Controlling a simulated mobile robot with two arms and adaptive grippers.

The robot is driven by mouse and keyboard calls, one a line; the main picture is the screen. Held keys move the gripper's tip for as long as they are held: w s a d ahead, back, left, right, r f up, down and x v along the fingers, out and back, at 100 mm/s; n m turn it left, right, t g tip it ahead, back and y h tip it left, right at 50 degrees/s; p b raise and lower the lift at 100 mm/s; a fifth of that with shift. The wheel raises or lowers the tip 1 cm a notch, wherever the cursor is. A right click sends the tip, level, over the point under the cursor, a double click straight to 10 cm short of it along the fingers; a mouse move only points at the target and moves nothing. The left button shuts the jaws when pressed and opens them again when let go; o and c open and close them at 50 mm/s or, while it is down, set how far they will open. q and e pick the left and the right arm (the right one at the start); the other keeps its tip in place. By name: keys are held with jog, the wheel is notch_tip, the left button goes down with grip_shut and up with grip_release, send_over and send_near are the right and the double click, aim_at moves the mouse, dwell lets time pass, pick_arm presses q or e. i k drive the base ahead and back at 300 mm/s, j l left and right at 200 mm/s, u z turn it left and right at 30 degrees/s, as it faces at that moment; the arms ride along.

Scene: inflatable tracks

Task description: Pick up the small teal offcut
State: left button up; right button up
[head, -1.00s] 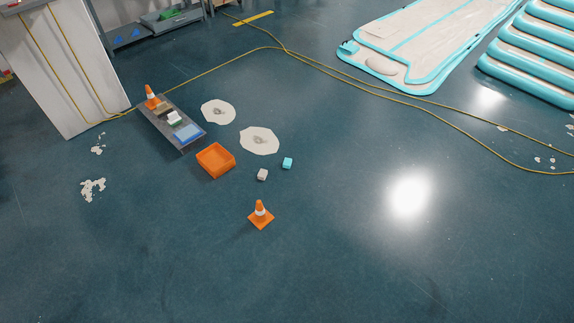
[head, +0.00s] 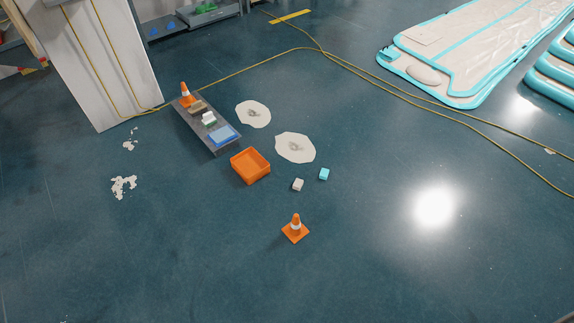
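The small teal offcut (head: 324,174) is a little bright cube on the dark blue floor, near the middle of the head view. A pale whitish-pink block (head: 298,184) of similar size lies just left of it, apart from it. An open orange tray (head: 250,178) sits on the floor further left. Neither of my grippers shows in the head view, and nothing is touching the teal offcut.
An orange cone (head: 295,230) stands nearer than the offcut. A low grey platform (head: 221,148) carries several items and another cone. Pale flat patches (head: 295,160) lie behind the offcut. A yellow cable (head: 400,95) crosses the floor.

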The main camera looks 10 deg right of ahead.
aim_at(324, 175)
jog(key=i+j+u, duration=0.3)
jog(key=i+u, duration=0.15)
jog(key=i+j+u, duration=0.15)
jog(key=i+u, duration=0.3)
jog(key=i+z, duration=0.35)
jog(key=i+j+z, duration=0.2)
jog(key=i+z, duration=0.15)
jog(key=i, duration=0.15)
